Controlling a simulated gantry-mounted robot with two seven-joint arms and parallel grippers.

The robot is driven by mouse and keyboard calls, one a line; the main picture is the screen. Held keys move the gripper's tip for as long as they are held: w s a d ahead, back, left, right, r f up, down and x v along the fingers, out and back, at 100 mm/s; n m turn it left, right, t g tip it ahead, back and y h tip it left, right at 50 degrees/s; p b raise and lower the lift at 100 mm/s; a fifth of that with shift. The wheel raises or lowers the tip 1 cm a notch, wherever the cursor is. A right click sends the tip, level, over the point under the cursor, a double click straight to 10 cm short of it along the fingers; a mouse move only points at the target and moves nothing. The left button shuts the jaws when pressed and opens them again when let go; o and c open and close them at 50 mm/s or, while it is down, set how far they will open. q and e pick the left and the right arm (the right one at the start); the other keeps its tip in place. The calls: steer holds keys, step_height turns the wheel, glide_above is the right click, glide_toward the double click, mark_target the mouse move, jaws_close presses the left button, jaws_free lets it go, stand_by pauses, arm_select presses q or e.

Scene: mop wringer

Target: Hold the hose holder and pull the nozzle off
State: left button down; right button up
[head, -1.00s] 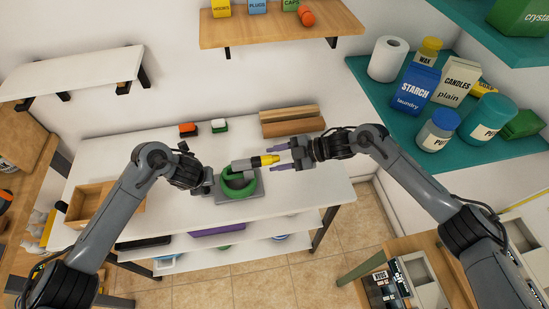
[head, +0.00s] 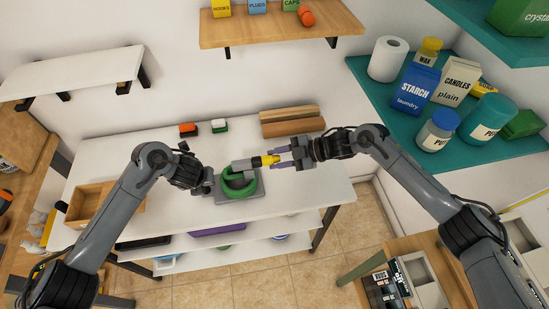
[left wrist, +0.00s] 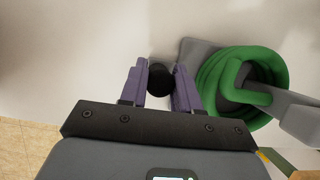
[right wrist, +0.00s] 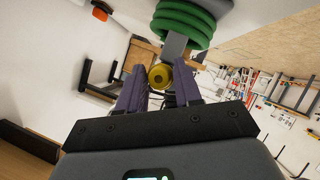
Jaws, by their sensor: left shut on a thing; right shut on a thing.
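The hose holder is a grey plate (head: 257,196) on the white table, with a coiled green hose (head: 240,187) on it. A grey fitting (head: 247,164) joins the hose to the yellow nozzle (head: 271,160), which points right. The nozzle also shows in the right wrist view (right wrist: 160,76). My right gripper (head: 283,158) is shut on the nozzle from the right, one finger on each side. My left gripper (left wrist: 160,85) is shut on a round black knob (left wrist: 160,76) beside the holder plate. In the head view that grip is hidden.
An orange item (head: 188,130) and a green-and-white item (head: 219,126) lie at the back of the table, near wooden blocks (head: 292,127). A wooden tray (head: 88,200) is at the left. A teal shelf (head: 400,115) with boxes and jars is at the right.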

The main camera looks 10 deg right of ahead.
steer(key=shift+d, duration=0.25)
steer(key=shift+d, duration=2.6)
arm_select(q)
steer(key=c, duration=0.7)
jaws_free()
steer(key=shift+c, duration=0.2)
steer(key=shift+w+v, duration=0.15)
steer(key=shift+v, duration=0.8)
steer(key=shift+w+v, duration=0.1)
steer(key=shift+v, duration=0.85)
steer(key=v, duration=0.8)
steer(key=shift+s, duration=0.4)
